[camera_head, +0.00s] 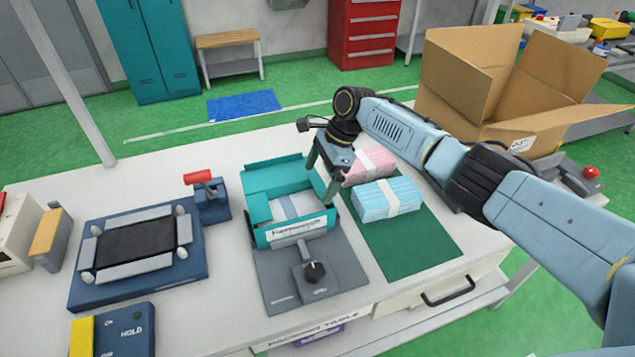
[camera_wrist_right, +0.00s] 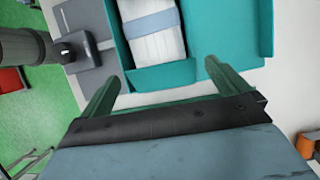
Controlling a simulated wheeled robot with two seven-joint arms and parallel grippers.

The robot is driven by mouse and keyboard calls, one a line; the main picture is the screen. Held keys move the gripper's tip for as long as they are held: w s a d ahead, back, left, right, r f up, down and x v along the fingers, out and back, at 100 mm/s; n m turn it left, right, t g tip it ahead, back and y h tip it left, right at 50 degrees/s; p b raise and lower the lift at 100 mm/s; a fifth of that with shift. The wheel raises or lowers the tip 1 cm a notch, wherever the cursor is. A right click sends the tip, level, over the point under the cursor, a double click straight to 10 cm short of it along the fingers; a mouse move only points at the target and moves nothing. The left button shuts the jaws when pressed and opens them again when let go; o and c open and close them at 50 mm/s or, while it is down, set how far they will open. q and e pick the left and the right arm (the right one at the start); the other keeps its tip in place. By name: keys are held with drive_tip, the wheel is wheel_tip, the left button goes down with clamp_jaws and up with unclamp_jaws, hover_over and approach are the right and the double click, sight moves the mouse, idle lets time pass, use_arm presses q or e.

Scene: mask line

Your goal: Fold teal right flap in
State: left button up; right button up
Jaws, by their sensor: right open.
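An open teal carton (camera_head: 257,212) sits in a grey fixture (camera_head: 305,270) on the packing table, with a label on its front. A white stack of masks with a pale blue band (camera_head: 295,205) lies inside; it also shows in the right wrist view (camera_wrist_right: 155,30). A teal flap (camera_head: 270,178) spreads out at the back. My right gripper (camera_head: 322,180) points down at the carton's right side, open. In the right wrist view a teal right-side panel (camera_wrist_right: 165,76) shows between its fingertips (camera_wrist_right: 163,72); contact cannot be told. My left gripper is not in view.
Pink (camera_head: 370,165) and blue (camera_head: 387,199) banded stacks lie on a green mat (camera_head: 420,245) to the right. A dark blue tray fixture (camera_head: 190,275) and a red-handled device (camera_head: 207,195) stand left. A cardboard box (camera_head: 460,85) is at the back right.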

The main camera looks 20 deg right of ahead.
drive_tip(key=shift+x, duration=0.8)
drive_tip(key=shift+c, duration=0.4)
